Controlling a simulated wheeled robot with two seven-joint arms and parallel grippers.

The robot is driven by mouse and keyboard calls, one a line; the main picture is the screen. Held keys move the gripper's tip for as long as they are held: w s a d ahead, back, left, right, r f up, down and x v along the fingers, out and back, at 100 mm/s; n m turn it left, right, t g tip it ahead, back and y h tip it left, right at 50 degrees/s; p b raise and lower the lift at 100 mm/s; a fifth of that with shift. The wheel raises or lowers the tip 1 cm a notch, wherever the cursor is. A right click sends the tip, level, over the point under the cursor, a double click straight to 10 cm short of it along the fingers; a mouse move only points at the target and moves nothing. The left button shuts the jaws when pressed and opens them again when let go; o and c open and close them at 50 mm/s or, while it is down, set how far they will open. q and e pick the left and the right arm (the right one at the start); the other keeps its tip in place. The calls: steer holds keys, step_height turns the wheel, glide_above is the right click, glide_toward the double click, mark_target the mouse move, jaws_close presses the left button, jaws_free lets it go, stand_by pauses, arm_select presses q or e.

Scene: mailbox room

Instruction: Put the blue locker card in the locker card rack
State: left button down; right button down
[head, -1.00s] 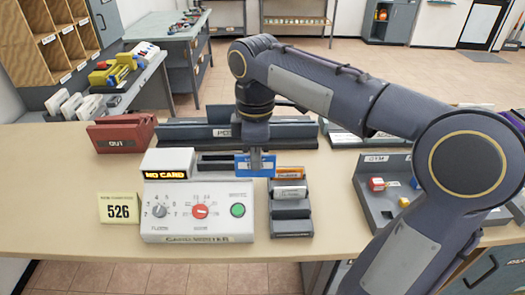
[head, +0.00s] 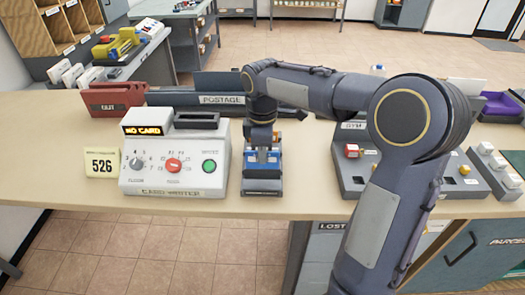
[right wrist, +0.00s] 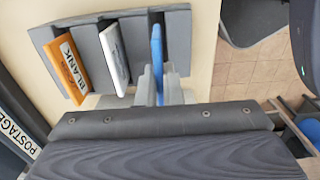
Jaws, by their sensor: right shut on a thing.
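The blue locker card (head: 262,156) is in my right gripper (head: 262,150), over the front part of the small dark card rack (head: 262,186). In the right wrist view the blue card (right wrist: 157,58) stands on edge between the fingers (right wrist: 158,85). Its lower edge appears to be at or in the front slot of the rack (right wrist: 180,22); I cannot tell how deep. An orange card marked BLANK (right wrist: 72,66) and a white card (right wrist: 114,54) stand in the other slots. My left gripper is not in view.
The card writer (head: 175,160) with a NO CARD display stands just left of the rack. A 526 sign (head: 102,163) is left of it. A POSTAGE holder (head: 222,99) is behind, and a GYM tray (head: 385,175) is to the right. The counter's front edge is close to the rack.

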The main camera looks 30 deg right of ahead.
mark_target(262, 168)
stand_by(0.3)
steer(key=shift+f, duration=0.25)
stand_by(0.4)
steer(key=shift+f+b, duration=0.7)
steer(key=shift+f, duration=0.6)
steer(key=shift+f, duration=0.15)
